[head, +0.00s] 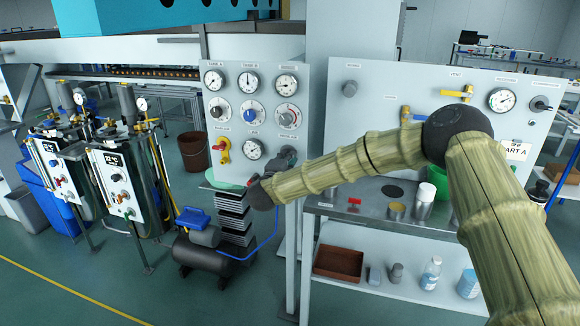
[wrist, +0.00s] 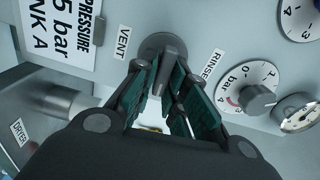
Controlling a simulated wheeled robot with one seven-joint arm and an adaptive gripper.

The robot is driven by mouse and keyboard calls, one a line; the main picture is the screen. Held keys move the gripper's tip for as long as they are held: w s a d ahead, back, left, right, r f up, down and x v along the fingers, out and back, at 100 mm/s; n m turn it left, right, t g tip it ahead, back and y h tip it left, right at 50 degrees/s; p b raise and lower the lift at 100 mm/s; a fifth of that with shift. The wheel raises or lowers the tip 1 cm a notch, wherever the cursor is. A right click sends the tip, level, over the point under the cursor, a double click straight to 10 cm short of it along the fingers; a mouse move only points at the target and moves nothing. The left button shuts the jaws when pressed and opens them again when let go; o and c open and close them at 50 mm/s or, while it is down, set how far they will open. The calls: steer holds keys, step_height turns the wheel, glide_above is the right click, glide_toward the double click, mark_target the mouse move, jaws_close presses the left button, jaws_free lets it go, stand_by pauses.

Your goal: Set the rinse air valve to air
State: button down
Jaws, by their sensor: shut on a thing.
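The rinse air valve (wrist: 158,42) is a dark round disc with a grey bar handle on a pale panel, seen in the wrist view. A VENT label (wrist: 123,42) is at its left and a label starting RINSE (wrist: 212,64) at its right. The handle lies between the two labels in the picture. My gripper (wrist: 168,80) has its two dark green fingers shut on the handle, one on each side. In the head view my gripper (head: 281,167) is at the lower right of the gauge panel (head: 213,108) and mostly hides the valve.
A regulator dial with a grey knob (wrist: 259,98) and a small gauge (wrist: 300,118) are right of my fingers in the wrist view. A yellow-handled red valve (head: 223,150) is on the same panel. A compressor (head: 203,255) stands below; a bench (head: 390,222) is at the right.

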steer(key=shift+d+f+m+b, duration=0.2)
steer(key=shift+m+b, duration=0.15)
steer(key=shift+m, duration=0.15)
steer(key=c, duration=1.5)
jaws_free()
steer(key=shift+r, duration=0.1)
steer(key=shift+a, duration=0.15)
steer(key=v, duration=1.2)
